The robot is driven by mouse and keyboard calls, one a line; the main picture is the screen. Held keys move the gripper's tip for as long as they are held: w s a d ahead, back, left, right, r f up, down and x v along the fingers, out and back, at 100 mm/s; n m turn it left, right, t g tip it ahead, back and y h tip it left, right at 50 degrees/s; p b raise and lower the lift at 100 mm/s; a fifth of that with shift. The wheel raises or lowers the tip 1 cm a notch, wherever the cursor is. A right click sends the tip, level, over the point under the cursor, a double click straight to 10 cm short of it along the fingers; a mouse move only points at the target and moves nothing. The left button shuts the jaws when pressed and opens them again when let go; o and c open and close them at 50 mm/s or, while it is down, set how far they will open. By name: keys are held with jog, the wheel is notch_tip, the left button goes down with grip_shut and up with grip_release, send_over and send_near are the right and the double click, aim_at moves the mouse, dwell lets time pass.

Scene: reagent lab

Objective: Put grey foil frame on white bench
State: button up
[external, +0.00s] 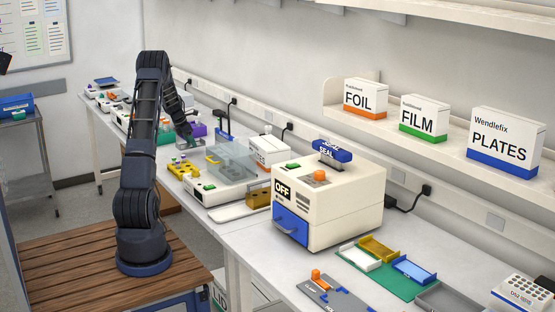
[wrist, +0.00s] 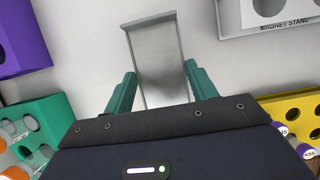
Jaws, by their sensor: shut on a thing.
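The grey foil frame (wrist: 152,40) is a shallow metallic tray with raised edges, in the middle of the wrist view. My gripper (wrist: 160,70) has its two green fingers on either side of the frame and is shut on it. The white bench (wrist: 85,50) shows beneath the frame; whether the frame touches it I cannot tell. In the external view my gripper (external: 190,140) is over the far part of the white bench (external: 275,236), and the frame is too small or hidden to make out there.
In the wrist view a purple block (wrist: 20,40) and a green tube rack (wrist: 48,112) lie left, a yellow rack (wrist: 300,105) right, and a magnet stand (wrist: 262,18) top right. The sealer (external: 330,205) stands nearer on the bench. Bare bench surrounds the frame.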

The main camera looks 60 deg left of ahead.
aim_at(189, 145)
jog(key=shift+f, duration=2.05)
jog(key=o, duration=0.9)
jog(key=shift+f, duration=0.1)
jog(key=shift+o, duration=0.2)
jog(key=v, duration=1.2)
jog(key=shift+w+r, duration=0.15)
jog(key=shift+r, duration=0.1)
